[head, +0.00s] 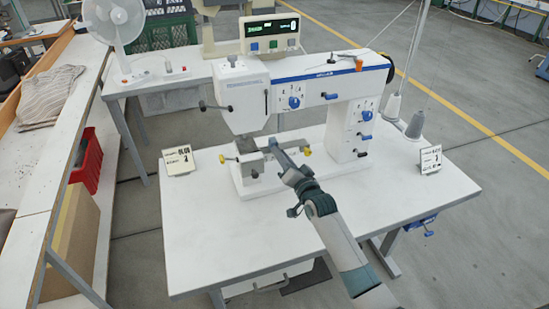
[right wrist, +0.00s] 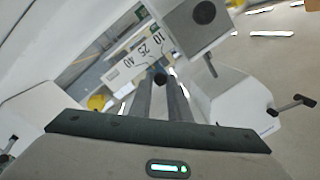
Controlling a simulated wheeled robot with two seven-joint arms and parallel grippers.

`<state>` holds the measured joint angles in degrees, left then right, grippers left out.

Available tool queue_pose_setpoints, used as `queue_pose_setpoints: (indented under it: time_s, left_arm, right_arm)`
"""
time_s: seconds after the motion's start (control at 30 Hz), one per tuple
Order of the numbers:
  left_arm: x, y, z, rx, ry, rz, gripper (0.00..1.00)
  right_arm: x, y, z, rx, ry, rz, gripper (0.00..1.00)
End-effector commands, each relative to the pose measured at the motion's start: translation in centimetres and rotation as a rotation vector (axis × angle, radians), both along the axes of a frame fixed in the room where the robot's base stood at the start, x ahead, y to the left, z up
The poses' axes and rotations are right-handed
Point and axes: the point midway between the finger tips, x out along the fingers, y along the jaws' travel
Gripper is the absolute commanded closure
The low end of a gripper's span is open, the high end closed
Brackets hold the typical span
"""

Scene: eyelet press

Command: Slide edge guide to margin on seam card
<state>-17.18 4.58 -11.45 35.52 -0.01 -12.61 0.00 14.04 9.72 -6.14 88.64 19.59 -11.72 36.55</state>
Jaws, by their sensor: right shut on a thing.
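The white press (head: 300,90) with blue trim stands on a white table. My right gripper (head: 276,147) reaches in from the front, beside the bed under the press head. In the right wrist view, its two fingers (right wrist: 160,92) are shut on a small dark round knob (right wrist: 160,76), which seems to belong to the edge guide. A white scale (right wrist: 143,56) marked 10, 25 and 40 lies just beyond the knob. The guide's exact setting cannot be read. A small card (head: 177,160) stands at the left and another (head: 430,158) at the right; their print is too small to read. My left gripper is out of view.
Yellow knobs flank the bed, one at left (head: 254,174) and one at right (head: 307,151). Thread cones (head: 415,125) stand at the table's right. A fan (head: 115,28) is on the bench behind. The table's front left is clear.

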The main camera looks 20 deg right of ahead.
Motion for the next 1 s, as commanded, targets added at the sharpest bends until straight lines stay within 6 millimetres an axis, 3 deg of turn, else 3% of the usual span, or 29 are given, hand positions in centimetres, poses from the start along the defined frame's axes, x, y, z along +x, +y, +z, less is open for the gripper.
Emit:
queue_pose_setpoints:
  time_s: [0.33,0.37,0.43,0.77,1.0]
  left_arm:
    - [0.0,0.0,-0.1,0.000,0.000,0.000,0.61]
    - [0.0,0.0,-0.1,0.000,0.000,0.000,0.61]
    - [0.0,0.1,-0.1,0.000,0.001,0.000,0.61]
    - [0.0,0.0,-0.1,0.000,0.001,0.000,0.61]
    - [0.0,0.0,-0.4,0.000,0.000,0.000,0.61]
  right_arm:
    - [0.0,-0.9,0.0,-0.001,0.000,-0.003,1.00]
    - [0.0,-1.0,0.0,-0.001,0.000,-0.003,0.79]
    - [0.0,-1.0,0.0,-0.001,0.000,-0.003,0.65]
    - [0.0,-0.8,0.0,0.000,-0.001,-0.001,0.65]
    - [-1.2,-0.9,-0.1,0.000,-0.001,-0.001,0.65]
